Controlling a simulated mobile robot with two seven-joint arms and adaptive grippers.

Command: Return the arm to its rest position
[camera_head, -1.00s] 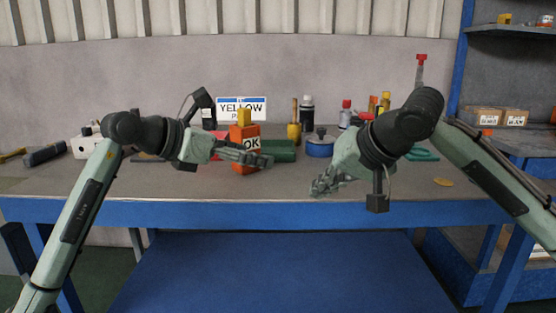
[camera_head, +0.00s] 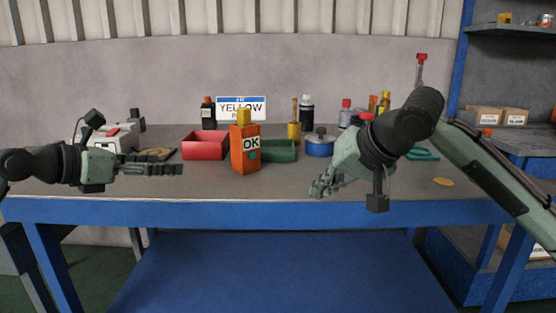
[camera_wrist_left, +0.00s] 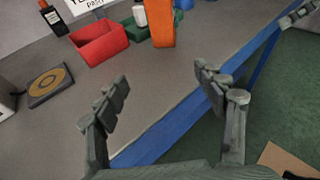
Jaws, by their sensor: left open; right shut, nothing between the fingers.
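My left gripper (camera_head: 165,169) is at the left, above the front edge of the workbench (camera_head: 215,188), pointing right. Its two fingers stand apart with nothing between them in the left wrist view (camera_wrist_left: 165,95). My right gripper (camera_head: 322,187) is right of centre, over the front part of the bench; it is shut and holds nothing. An orange box marked OK (camera_head: 244,160), with a yellow top, stands upright on the bench between the two grippers.
A red bin (camera_head: 205,145) and a green bin (camera_head: 283,151) sit behind the orange box. A blue round container (camera_head: 319,147) and several bottles stand further back. A white device (camera_head: 117,139) stands at the left. The front middle of the bench is clear.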

